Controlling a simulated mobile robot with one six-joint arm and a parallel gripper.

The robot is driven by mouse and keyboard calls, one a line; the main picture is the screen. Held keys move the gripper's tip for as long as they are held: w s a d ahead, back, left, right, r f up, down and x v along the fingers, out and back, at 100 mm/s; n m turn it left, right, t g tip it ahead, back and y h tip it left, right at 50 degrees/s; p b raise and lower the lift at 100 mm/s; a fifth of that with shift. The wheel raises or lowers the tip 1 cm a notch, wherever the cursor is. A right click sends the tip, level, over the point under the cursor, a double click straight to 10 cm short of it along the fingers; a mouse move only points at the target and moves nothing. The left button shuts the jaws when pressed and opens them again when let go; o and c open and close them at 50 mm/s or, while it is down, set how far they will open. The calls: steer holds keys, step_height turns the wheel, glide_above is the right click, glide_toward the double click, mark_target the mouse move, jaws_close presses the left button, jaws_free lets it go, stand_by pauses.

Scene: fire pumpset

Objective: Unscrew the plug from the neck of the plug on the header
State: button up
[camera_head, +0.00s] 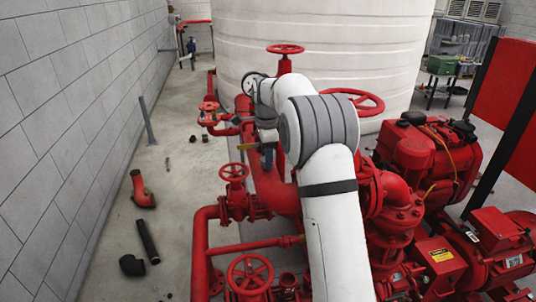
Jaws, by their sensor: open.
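My white arm rises from the bottom and bends over the red header pipe (268,180). My gripper (268,137) is small and dark at the arm's far end, close above the header, and is open. A small fitting with a yellow lever (247,146) sits right by it. I cannot make out the plug or its neck; the gripper and arm cover that spot. I cannot tell whether the gripper touches anything.
Red handwheel valves (234,172) and pipes crowd the front. A red engine pump (425,155) stands to the right, a large white tank (320,45) behind. Loose pipe pieces (147,241) lie on the floor at left, which is otherwise mostly clear along the block wall.

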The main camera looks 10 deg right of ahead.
steer(key=shift+c, duration=0.2)
steer(key=shift+r+m+p, duration=0.1)
steer(key=shift+m+p, duration=0.4)
steer(key=shift+m, duration=0.7)
steer(key=m+p, duration=0.1)
steer(key=m, duration=0.3)
steer(key=shift+m, duration=0.4)
steer(key=m+p, duration=0.1)
steer(key=m, duration=0.5)
steer(key=shift+m, duration=0.3)
steer(key=shift+a+p, duration=0.1)
steer(key=shift+p, duration=0.2)
steer(key=shift+c, duration=0.3)
steer(key=c, duration=0.9)
steer(key=n, duration=0.3)
steer(key=shift+p, duration=0.3)
steer(key=shift+n, duration=0.8)
